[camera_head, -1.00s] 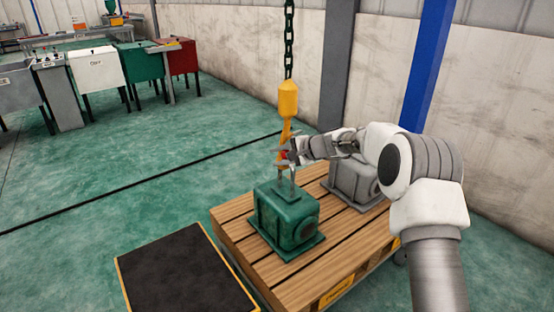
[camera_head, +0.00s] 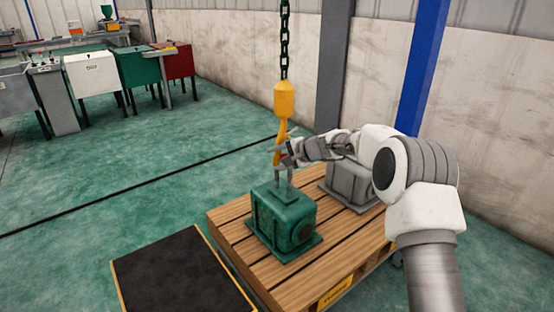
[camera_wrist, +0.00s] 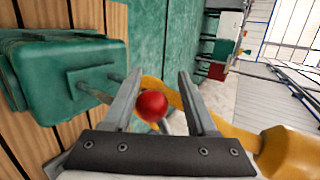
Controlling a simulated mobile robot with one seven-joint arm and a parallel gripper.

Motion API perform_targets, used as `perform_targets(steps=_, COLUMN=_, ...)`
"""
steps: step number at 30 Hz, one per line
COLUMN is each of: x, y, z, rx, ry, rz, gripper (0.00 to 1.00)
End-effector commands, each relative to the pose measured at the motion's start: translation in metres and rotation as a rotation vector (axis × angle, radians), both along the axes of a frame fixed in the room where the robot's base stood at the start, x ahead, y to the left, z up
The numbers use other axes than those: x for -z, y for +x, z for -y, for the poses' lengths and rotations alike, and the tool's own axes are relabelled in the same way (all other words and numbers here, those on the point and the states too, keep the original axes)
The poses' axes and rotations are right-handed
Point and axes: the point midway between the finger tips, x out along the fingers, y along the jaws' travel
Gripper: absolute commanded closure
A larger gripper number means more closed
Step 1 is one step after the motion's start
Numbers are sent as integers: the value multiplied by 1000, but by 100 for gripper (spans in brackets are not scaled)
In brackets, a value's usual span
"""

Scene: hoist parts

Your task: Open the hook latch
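The yellow crane hook (camera_head: 279,139) hangs from a dark chain (camera_head: 284,45) above the green machine part (camera_head: 284,220). In the wrist view, the hook (camera_wrist: 228,131) lies just beyond my fingers. A red ball-shaped knob (camera_wrist: 151,105), apparently the latch's, shows between them. My gripper (camera_head: 288,150) is at the hook, above the green part. In the wrist view, my gripper (camera_wrist: 158,88) is open, with clear gaps beside the knob. The green part's lifting eye (camera_wrist: 97,82) is at the left. Whether the hook passes through the eye, and the latch's own shape, I cannot tell.
The green part and a grey part (camera_head: 350,183) stand on a wooden pallet (camera_head: 234,232). A black mat with a yellow edge (camera_head: 178,272) lies left of it. Cabinets (camera_head: 92,75) stand at the back left. A blue post (camera_head: 424,65) and wall are behind my arm.

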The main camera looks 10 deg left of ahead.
Motion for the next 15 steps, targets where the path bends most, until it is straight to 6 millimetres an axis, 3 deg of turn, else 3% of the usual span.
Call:
perform_targets(steps=10, x=-2, y=-1, z=1, rx=1, ry=1, rz=0, gripper=31)
perform_targets(steps=15, x=-13, y=-7, z=14, rx=3, ry=2, rz=0, gripper=31)
